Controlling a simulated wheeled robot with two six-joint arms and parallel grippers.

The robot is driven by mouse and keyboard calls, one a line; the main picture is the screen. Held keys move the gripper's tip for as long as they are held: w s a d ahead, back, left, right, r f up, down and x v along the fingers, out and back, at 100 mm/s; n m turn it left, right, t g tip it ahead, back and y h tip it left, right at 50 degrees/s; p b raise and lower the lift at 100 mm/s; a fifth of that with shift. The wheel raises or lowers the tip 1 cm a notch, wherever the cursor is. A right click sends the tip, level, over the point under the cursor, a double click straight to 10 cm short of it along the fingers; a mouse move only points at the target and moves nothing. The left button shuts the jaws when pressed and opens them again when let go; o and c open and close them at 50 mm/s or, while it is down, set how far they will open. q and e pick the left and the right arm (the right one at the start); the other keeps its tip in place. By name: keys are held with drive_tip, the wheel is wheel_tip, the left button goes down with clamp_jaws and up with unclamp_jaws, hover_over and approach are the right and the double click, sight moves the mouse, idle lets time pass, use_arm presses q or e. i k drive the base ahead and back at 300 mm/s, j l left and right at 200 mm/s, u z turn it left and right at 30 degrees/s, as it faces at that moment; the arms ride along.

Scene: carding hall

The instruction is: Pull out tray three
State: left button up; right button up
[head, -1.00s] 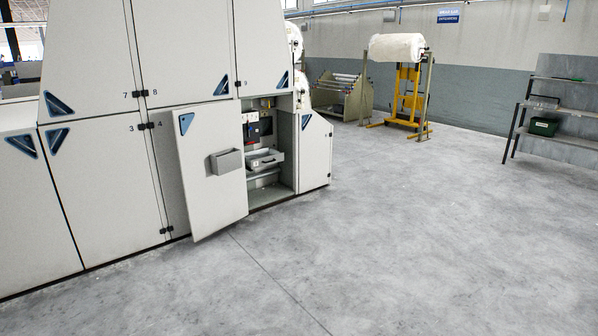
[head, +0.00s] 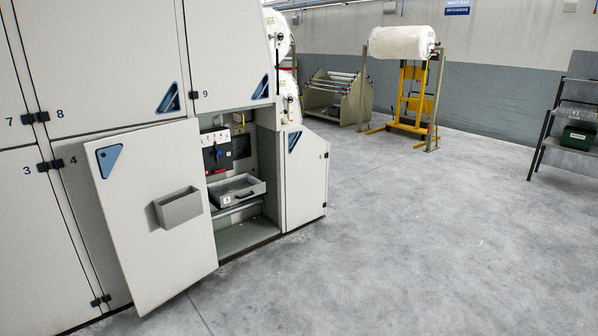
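An open bay in the machine cabinet shows right of centre-left in the head view. Inside it a shallow grey tray (head: 236,189) sits on a shelf, with a small white label on its front and a dark handle at its right. The label's figure is too small to read surely. The tray appears to stick out a little from the bay. A hinged door (head: 150,250) with a small grey bin (head: 178,208) on it stands open left of the bay. Neither of my grippers is in view.
A dark control box (head: 217,150) with a red part hangs above the tray. Closed numbered panels (head: 90,60) fill the left. A roll on a stand (head: 402,44), a yellow lift (head: 411,95) and a shelf rack (head: 570,125) stand farther back. The floor (head: 400,240) at right is clear.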

sight(238, 189)
drive_tip(key=i, duration=2.7)
drive_tip(key=i+u, duration=0.1)
drive_tip(key=i, duration=0.4)
drive_tip(key=i+l+u, duration=0.1)
drive_tip(key=i, duration=0.4)
drive_tip(key=i+l+u, duration=0.1)
drive_tip(key=i, duration=0.4)
drive_tip(key=i+l+u, duration=0.1)
drive_tip(key=i, duration=0.45)
drive_tip(key=l, duration=0.1)
